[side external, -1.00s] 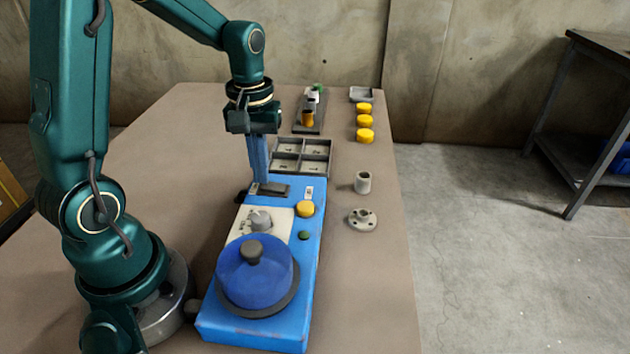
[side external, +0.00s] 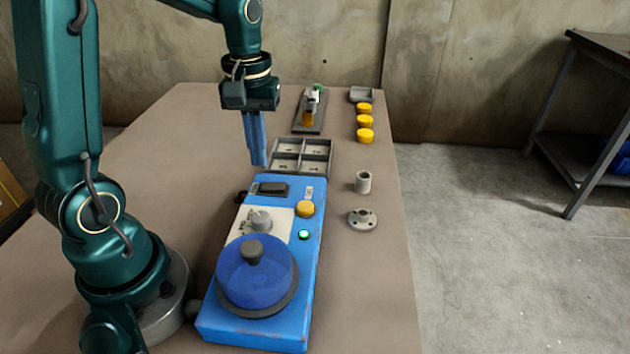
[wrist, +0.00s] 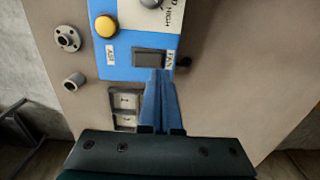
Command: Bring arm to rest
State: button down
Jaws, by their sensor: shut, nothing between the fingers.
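My gripper (side external: 259,163) has blue fingers, shut with nothing between them. It hangs in the air above the far end of the blue machine (side external: 222,324), apart from it. In the wrist view, the gripper (wrist: 159,76) shows in front of the dark rocker switch marked FAN (wrist: 148,58). The same switch lies below the fingertips in the side view (side external: 273,188). The machine also carries a blue domed lid (side external: 255,280), a grey knob (side external: 261,221), a yellow button (side external: 305,208) and a small lamp (side external: 304,235) that glows pale green.
A grey compartment tray (side external: 301,156) stands just beyond the machine. A grey cup (side external: 362,182) and a flanged part (side external: 361,219) stand to its right. The table's left is clear.

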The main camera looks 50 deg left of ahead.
jog(key=shift+r, duration=0.75)
jog(key=shift+w+d+r, duration=0.1)
jog(key=shift+d+r, duration=0.15)
jog(key=s+d+r+m+t, duration=0.3)
jog(key=s+d+m+t, duration=0.2)
jog(key=s+d+m, duration=0.4)
jog(key=shift+d+t, duration=0.2)
jog(key=shift+t, duration=0.1)
